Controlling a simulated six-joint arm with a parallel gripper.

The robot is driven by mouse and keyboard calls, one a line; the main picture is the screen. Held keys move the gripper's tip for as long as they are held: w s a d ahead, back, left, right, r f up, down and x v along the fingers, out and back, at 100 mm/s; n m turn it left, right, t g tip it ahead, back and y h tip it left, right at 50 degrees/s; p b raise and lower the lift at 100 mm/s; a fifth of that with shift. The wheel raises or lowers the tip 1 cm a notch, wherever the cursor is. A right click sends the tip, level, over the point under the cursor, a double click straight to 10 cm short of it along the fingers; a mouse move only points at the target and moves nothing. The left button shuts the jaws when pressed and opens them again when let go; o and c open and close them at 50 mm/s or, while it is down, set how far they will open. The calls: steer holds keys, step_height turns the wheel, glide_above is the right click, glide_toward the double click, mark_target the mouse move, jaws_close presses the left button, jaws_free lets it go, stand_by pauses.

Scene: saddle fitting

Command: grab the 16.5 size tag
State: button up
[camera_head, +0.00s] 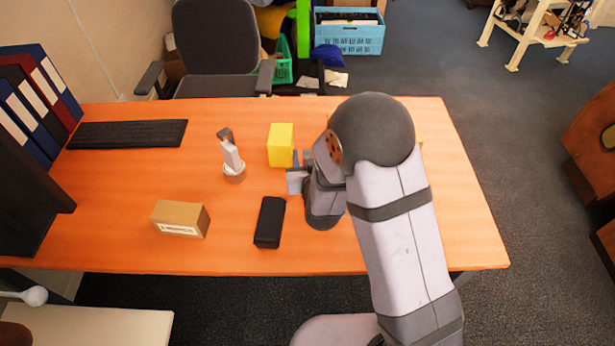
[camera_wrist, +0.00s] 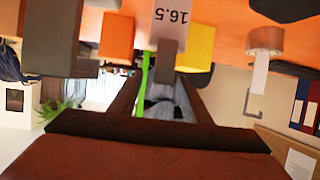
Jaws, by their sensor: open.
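The 16.5 size tag (camera_wrist: 178,15) is a pale piece with dark print, at the top middle of the wrist view, which is upside down. The print reads 16.5. A small pale piece beside my gripper in the head view looks like the same tag (camera_head: 295,183). My gripper (camera_head: 302,163) is low over the table, right of the yellow block. It is open. A grey end overlaps the tag's edge in the wrist view; I cannot tell whether they touch. My arm hides part of the table to the right.
A yellow block (camera_head: 281,145) stands close by on the left. A keyboard (camera_head: 128,134) and binders (camera_head: 30,105) are farther left.

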steer(key=shift+p+x, duration=0.9)
steer(key=shift+x, duration=1.7)
steer(key=shift+s+a, duration=0.1)
jaws_close()
